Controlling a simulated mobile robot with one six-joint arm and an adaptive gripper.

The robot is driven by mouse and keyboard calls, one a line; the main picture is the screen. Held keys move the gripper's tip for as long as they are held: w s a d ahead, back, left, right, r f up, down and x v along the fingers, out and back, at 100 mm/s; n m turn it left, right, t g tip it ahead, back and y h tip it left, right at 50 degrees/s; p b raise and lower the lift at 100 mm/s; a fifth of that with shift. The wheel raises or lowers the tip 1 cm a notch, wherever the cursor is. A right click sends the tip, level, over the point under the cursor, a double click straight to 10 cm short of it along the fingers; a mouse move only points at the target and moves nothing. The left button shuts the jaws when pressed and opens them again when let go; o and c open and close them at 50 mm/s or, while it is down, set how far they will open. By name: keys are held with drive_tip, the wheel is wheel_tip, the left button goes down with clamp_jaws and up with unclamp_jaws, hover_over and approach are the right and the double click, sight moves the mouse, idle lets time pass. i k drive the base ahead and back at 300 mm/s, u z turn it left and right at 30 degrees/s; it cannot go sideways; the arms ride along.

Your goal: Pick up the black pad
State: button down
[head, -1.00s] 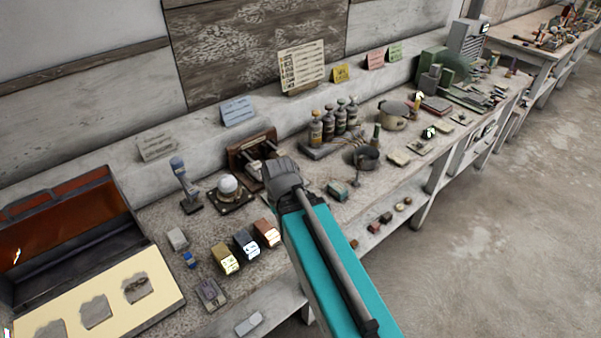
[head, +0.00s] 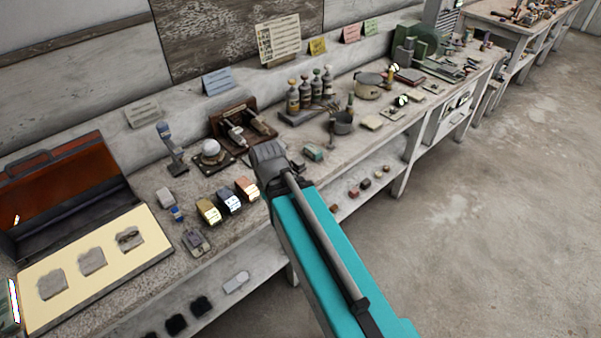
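Several black pads lie on the lower shelf at the bottom of the head view. One black pad (head: 201,305) is in full view, another black pad (head: 176,324) lies to its left, and a third is cut by the bottom edge. My teal arm reaches up over the bench front, right of these pads. Its grey end joint hides part of the bench top. I cannot make out my gripper's fingers, so whether it holds anything does not show.
A grey-white pad (head: 236,282) lies on the shelf beside the black ones. Above, the bench (head: 120,297) carries an open case (head: 60,314), gold, dark and copper blocks, a white sphere (head: 211,147) on a stand and bottles. The floor (head: 500,230) at right is clear.

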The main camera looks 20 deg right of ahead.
sight(299, 164)
drive_tip(key=z, duration=0.6)
drive_tip(key=i, duration=0.55)
drive_tip(key=u, duration=1.5)
